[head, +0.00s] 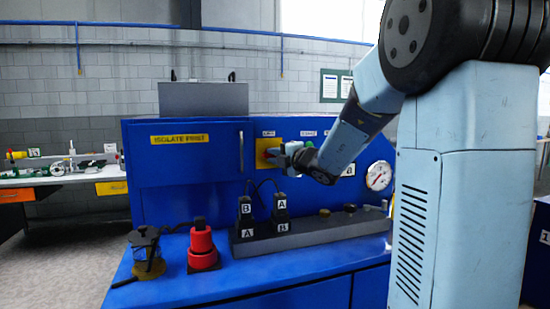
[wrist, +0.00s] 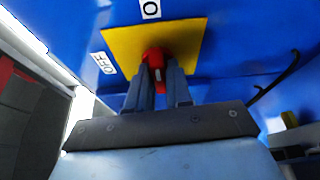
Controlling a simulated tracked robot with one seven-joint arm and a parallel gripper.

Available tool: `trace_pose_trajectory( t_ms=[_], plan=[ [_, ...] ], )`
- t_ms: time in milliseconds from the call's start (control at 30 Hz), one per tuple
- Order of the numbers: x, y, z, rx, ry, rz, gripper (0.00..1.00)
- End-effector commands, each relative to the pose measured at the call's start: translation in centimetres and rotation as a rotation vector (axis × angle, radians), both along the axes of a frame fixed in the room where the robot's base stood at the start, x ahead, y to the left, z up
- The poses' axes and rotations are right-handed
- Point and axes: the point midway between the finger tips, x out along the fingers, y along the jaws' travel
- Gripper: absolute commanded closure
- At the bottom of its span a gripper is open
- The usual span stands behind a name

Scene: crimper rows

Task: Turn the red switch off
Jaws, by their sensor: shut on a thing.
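The red switch (wrist: 153,57) sits on a yellow plate (wrist: 125,45) on the blue panel. In the wrist view its knob is between the two fingers of my gripper (wrist: 160,77), which is shut on it. An "OFF" label (wrist: 103,62) is beside the plate on the left, and an "O" label (wrist: 151,9) is above it. The red handle points down the picture toward my palm. In the head view my gripper (head: 285,158) reaches the yellow plate (head: 264,150) on the panel from the right; the knob is mostly hidden there.
An "ISOLATE FIRST" sign (head: 180,139) is on the left.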

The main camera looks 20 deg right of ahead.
Motion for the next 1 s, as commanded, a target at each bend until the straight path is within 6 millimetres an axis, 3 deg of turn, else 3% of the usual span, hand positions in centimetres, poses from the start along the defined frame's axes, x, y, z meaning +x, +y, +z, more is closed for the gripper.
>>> trace_pose_trajectory(
  t_ms=[333,1000],
  plan=[
    [-0.07,0.14,-0.16,-0.174,-0.001,0.003,1.0],
    [-0.09,0.48,0.06,-0.811,-0.023,0.007,1.0]
  ],
)
